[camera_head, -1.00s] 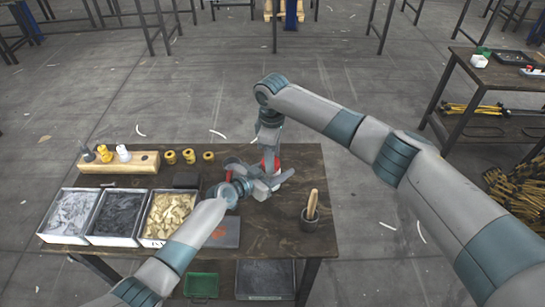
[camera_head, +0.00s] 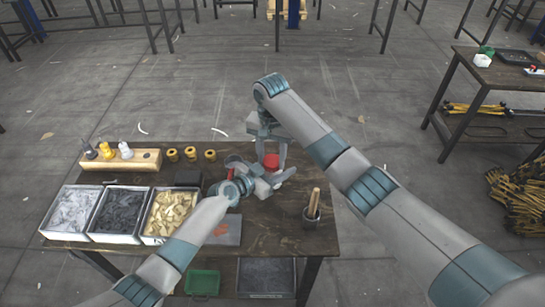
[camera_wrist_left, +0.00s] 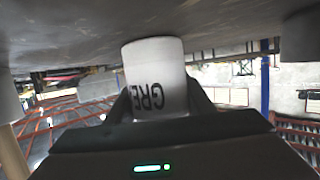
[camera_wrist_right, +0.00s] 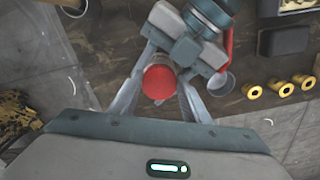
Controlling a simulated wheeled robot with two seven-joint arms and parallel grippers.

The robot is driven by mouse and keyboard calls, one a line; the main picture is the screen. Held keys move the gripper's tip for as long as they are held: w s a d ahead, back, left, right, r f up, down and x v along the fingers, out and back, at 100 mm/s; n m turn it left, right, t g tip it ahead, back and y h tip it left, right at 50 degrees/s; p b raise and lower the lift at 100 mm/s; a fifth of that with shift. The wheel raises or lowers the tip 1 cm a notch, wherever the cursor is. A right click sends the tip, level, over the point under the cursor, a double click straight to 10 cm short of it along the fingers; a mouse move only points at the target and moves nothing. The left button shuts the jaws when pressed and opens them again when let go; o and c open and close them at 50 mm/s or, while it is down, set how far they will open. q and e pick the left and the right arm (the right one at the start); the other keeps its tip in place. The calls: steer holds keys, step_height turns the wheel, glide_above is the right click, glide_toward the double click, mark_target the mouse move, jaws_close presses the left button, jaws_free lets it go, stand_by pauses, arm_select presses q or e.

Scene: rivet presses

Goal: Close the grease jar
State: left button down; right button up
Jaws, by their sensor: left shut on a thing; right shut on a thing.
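The white grease jar (camera_wrist_left: 155,72), with dark letters on its side, stands between the fingers of my left gripper (camera_wrist_left: 158,103), which is shut on it. In the head view my left gripper (camera_head: 266,180) is low over the table's back middle. The round red lid (camera_wrist_right: 159,82) lies between the fingertips of my right gripper (camera_wrist_right: 160,92), which is shut on it from above. The lid also shows in the head view (camera_head: 271,161), just above the left gripper. The jar's rim is hidden, so I cannot tell whether the lid is seated.
A red upright piece (camera_wrist_right: 228,48) and a grey cup (camera_wrist_right: 221,84) stand close to the grippers. Bins of parts (camera_head: 119,237) fill the table's left side. The front right tabletop is bare.

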steer(key=m, duration=0.5)
steer(key=shift+w+a+m, duration=0.1)
steer(key=shift+a+m, duration=0.15)
steer(key=shift+m, duration=0.15)
steer(key=m, duration=0.3)
steer(key=shift+m, duration=0.3)
steer(key=m, duration=0.5)
steer(key=shift+w+m, duration=0.25)
steer(key=shift+m, duration=0.15)
steer(key=m, duration=0.3)
steer(key=shift+w+d, duration=0.1)
steer(key=o, duration=0.9)
steer(key=shift+o, duration=0.5)
